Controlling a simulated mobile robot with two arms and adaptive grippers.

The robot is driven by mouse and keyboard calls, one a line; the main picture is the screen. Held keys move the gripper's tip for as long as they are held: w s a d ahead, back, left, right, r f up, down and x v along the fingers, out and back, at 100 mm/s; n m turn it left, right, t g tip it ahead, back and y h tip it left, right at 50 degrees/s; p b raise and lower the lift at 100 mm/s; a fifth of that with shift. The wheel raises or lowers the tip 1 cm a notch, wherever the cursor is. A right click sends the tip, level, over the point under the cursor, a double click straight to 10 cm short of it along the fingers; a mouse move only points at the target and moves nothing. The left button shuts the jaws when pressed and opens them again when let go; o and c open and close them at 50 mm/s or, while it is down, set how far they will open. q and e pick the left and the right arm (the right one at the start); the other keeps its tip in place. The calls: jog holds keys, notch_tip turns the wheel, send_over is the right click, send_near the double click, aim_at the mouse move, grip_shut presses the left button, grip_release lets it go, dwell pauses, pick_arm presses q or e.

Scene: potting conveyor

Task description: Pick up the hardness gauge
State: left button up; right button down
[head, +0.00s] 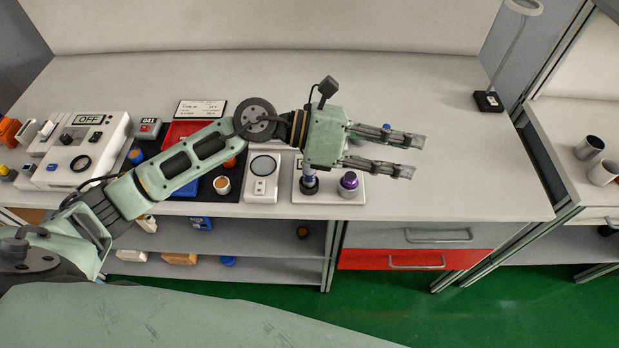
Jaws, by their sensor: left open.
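My left gripper (414,156) is open and empty, its two fingers pointing right above the bench. Below and left of the fingers, a white stand (331,195) sits near the bench's front edge. On it are a dark-based upright piece (309,185) and a round purple-topped piece (349,182). The gripper body hides part of this stand. I cannot tell for certain which thing is the hardness gauge; it may be one of these pieces. A white device with a round grey face (263,167) stands just left of the stand. My right gripper is not in view.
A white box with an OFF display (75,150) stands at the left. A lamp base (488,101) is at the back right. The bench's right half (470,165) is clear.

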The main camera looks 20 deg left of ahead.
pick_arm(q)
jog(key=w+a+f+m+g+y, duration=0.2)
jog(key=a+f+m+y, duration=0.2)
jog(key=a+f+y, duration=0.3)
jog(key=y, duration=0.4)
send_near(309, 170)
notch_tip(309, 170, down, 5)
jog(key=w, duration=0.2)
jog(key=shift+m, duration=0.4)
jog(key=p+x, duration=0.1)
jog(key=x, duration=0.1)
jog(key=p+x, duration=0.1)
jog(key=x, duration=0.1)
jog(key=p+x, duration=0.2)
jog(key=x, duration=0.1)
jog(key=shift+d+r, duration=0.15)
jog(key=shift+d, duration=0.15)
jog(key=shift+f+y, duration=0.25)
jog(key=shift+y, duration=0.05)
jog(key=shift+w, duration=0.1)
grip_shut()
